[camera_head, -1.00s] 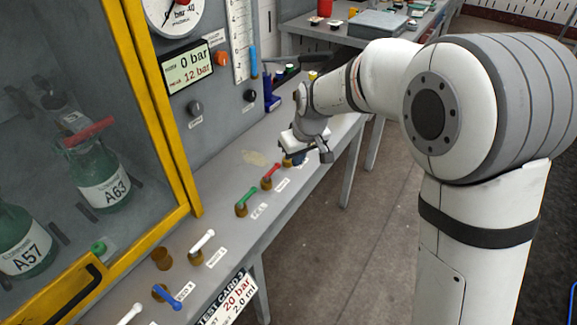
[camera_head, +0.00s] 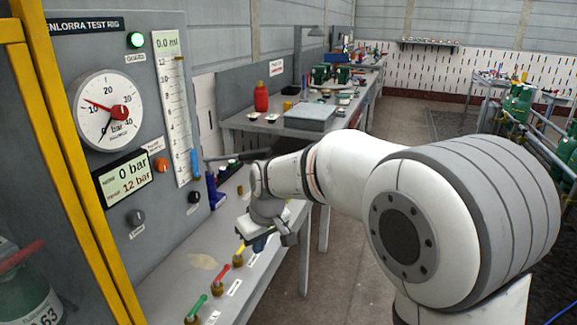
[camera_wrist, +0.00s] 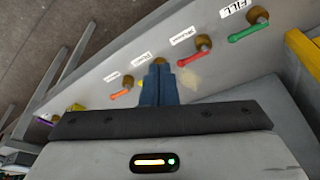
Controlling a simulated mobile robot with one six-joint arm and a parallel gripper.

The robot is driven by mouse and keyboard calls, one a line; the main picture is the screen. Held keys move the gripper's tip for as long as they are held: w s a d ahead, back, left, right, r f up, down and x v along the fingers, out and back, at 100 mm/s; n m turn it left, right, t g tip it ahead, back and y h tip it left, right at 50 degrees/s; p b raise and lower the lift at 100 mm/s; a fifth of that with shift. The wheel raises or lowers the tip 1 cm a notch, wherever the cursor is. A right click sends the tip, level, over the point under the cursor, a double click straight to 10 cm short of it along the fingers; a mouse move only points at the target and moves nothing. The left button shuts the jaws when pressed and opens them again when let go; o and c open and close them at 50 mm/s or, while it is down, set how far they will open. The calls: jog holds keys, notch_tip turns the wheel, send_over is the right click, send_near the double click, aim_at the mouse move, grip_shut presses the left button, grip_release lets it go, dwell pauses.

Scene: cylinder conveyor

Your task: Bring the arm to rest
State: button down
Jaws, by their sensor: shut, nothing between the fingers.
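My gripper (camera_head: 262,242) is over the grey bench of the test rig, near the row of small coloured valve handles. In the wrist view its blue fingers (camera_wrist: 158,86) are together with nothing between them. They point toward the valve row and overlap one brass valve body in the picture; I cannot tell whether they touch it. A green handle (camera_wrist: 248,34) and a red handle (camera_wrist: 192,59) lie on one side, an orange handle (camera_wrist: 119,94) on the other. My arm reaches in from the right of the head view.
The test rig panel (camera_head: 150,90) with its gauge (camera_head: 107,110) stands at the left. A blue-handled tool or bottle (camera_head: 213,188) stands by the panel behind my gripper. A farther table (camera_head: 240,122) holds a grey case (camera_head: 310,117). Floor (camera_head: 345,250) is open right of the bench.

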jog(key=s+d+r+m+p, duration=0.1)
jog(key=s+d+r+m, duration=0.15)
jog(key=d, duration=0.35)
jog(key=s+d+r+m+h+p, duration=0.1)
jog(key=s+d+r+p, duration=0.15)
jog(key=s+d, duration=0.2)
jog(key=s+d+r+m+p, duration=0.1)
jog(key=s+d+r, duration=0.2)
jog(key=d, duration=0.4)
jog(key=s+d+m+h+p, duration=0.1)
jog(key=s+d+m+p, duration=0.2)
jog(key=s+d, duration=0.5)
jog(key=s+m, duration=0.1)
jog(key=s, duration=0.2)
jog(key=shift+d+r, duration=0.25)
jog(key=shift+r, duration=0.1)
